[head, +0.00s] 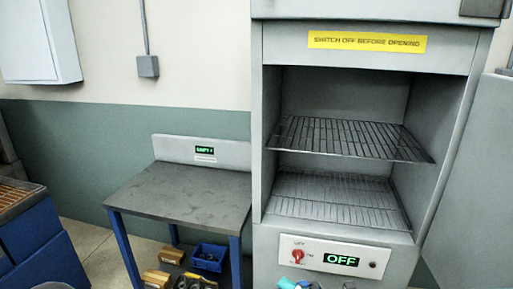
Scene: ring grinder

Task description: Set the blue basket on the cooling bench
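A grey-topped bench (180,193) with blue legs stands left of the oven cabinet, and its top is bare. Its grey back panel (225,153) carries a small green-lit display. I cannot tell for sure that this is the cooling bench. A small blue open bin (207,257) with dark contents sits low beneath the bench; I cannot tell whether it is the blue basket. No other blue basket is clear in the head view.
The oven cabinet (257,140) is open, with two bare wire racks (345,137). Its panel display (341,259) reads OFF, beside a red knob (297,255). Its door (475,190) stands open at right. A blue stand (32,240) is at left.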

